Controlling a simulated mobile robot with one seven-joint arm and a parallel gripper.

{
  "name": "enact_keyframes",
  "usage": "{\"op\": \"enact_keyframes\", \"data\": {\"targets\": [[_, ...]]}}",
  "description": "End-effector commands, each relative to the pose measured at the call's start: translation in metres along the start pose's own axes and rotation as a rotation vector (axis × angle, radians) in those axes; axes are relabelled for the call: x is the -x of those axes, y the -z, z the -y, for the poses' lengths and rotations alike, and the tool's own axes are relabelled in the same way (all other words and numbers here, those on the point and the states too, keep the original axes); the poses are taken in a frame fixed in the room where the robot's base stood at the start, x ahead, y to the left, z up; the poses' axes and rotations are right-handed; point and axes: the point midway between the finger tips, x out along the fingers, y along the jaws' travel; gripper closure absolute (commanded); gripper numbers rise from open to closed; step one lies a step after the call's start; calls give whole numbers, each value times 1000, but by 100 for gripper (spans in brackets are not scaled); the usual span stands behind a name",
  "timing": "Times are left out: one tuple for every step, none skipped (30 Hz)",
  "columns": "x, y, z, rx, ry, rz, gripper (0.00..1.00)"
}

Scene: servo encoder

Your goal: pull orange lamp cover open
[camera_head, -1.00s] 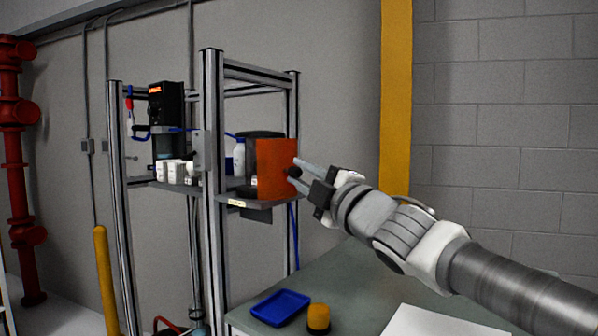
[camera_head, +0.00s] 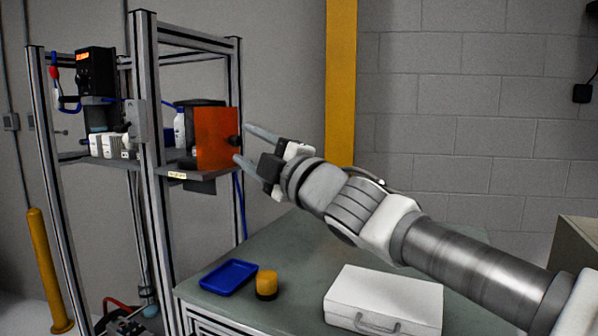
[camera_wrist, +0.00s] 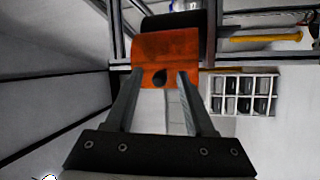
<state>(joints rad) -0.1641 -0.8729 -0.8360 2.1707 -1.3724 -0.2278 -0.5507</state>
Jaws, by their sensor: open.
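The orange lamp cover (camera_head: 216,138) is an upright orange panel on the rack's shelf, in front of a dark box. A small dark round knob (camera_head: 234,141) sticks out near its right side. My gripper (camera_head: 242,146) is open at the cover's right side, its fingers pointing at it. I cannot tell whether the fingers touch the knob or the panel.
The metal rack's post (camera_head: 149,120) stands left of the cover. A white bottle (camera_head: 180,129) is behind it on the shelf. Below, the table holds a blue tray (camera_head: 229,277), an orange-topped beacon (camera_head: 267,284) and a white case (camera_head: 384,298).

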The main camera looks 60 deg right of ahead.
Motion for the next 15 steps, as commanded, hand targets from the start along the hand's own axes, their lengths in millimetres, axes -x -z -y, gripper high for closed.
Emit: {"op": "enact_keyframes", "data": {"targets": [[8, 0, -3, 1, -5, 0, 46], [12, 0, -4, -1, -4, 1, 46], [18, 0, -5, -1, -4, 1, 46], [22, 0, -5, 0, -3, 0, 46], [26, 1, -5, -2, -4, 0, 46], [32, 1, -5, 0, -4, 0, 46], [36, 1, -5, 0, -5, 0, 46], [41, 0, -7, 0, -5, 3, 46], [49, 0, -8, 0, -4, 5, 46], [54, 0, -8, 1, -4, 5, 46], [60, 0, -8, 0, -4, 4, 46], [67, 1, -7, 0, -4, 3, 46], [71, -1, -3, 4, -4, 6, 46], [74, -1, -3, 3, -5, 6, 46], [79, -1, -3, 4, -5, 7, 46]]}}
